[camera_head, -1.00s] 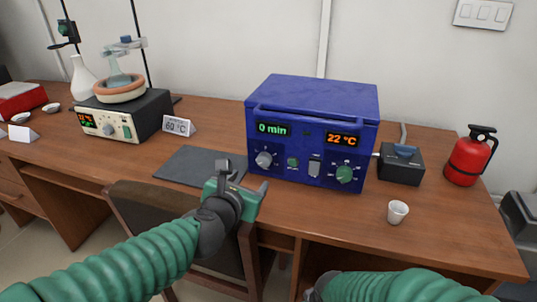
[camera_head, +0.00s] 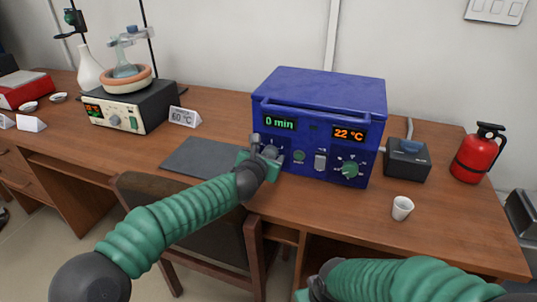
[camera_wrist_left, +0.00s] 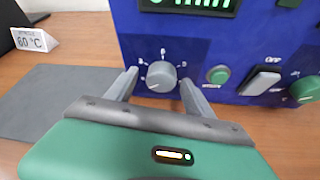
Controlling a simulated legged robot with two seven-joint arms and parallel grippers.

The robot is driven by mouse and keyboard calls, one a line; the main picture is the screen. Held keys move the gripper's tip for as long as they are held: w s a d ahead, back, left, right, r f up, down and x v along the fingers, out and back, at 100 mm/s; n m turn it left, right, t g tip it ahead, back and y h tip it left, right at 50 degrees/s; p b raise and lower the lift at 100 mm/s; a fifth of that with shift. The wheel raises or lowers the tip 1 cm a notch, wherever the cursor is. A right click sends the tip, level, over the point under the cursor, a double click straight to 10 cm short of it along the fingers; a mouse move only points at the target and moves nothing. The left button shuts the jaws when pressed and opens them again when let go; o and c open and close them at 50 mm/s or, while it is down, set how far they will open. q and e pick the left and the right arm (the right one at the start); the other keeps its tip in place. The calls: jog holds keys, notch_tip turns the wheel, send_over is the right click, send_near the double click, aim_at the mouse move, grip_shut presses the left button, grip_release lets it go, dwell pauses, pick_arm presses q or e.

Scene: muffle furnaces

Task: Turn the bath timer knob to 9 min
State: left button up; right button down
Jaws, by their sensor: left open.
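The blue box (camera_head: 315,92) stands on the desk. Its green display (camera_head: 280,123) reads 0 min and its orange display (camera_head: 349,134) reads 22 °C. The grey timer knob (camera_wrist_left: 161,76) is at the left of its front panel, below the green display. My left gripper (camera_head: 263,147) is at that knob, open. In the left wrist view its two fingers (camera_wrist_left: 160,90) are on either side of the knob, with gaps showing, and I cannot tell that they touch it. My right arm comes in at the bottom edge; its gripper is mostly cut off.
A green button (camera_wrist_left: 217,75), a grey switch (camera_wrist_left: 260,81) and a green knob (camera_head: 350,170) sit right of the timer knob. A dark mat (camera_head: 200,158) lies to the left. A white cup (camera_head: 402,208) and a red extinguisher (camera_head: 478,155) stand to the right. A chair (camera_head: 190,215) is in front.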

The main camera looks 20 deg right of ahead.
pick_arm(q)
jog(key=shift+a, duration=0.15)
jog(key=shift+d, duration=0.4)
jog(key=c, duration=0.5)
jog(key=shift+a+f, duration=0.1)
grip_shut()
jog(key=shift+m, duration=0.3)
jog(key=shift+s+d+m+t+y, duration=0.1)
jog(key=shift+d+m+t+y, duration=0.1)
jog(key=shift+m+t+y, duration=0.3)
jog(key=shift+s+d+f+m+t+y+b, duration=0.15)
jog(key=shift+m+t+y, duration=0.15)
jog(key=shift+m, duration=0.5)
jog(key=shift+w+a+f+m+t+y+b, duration=0.15)
jog(key=shift+m+t+y, duration=0.15)
jog(key=shift+m, duration=0.5)
jog(key=shift+s+d, duration=0.1)
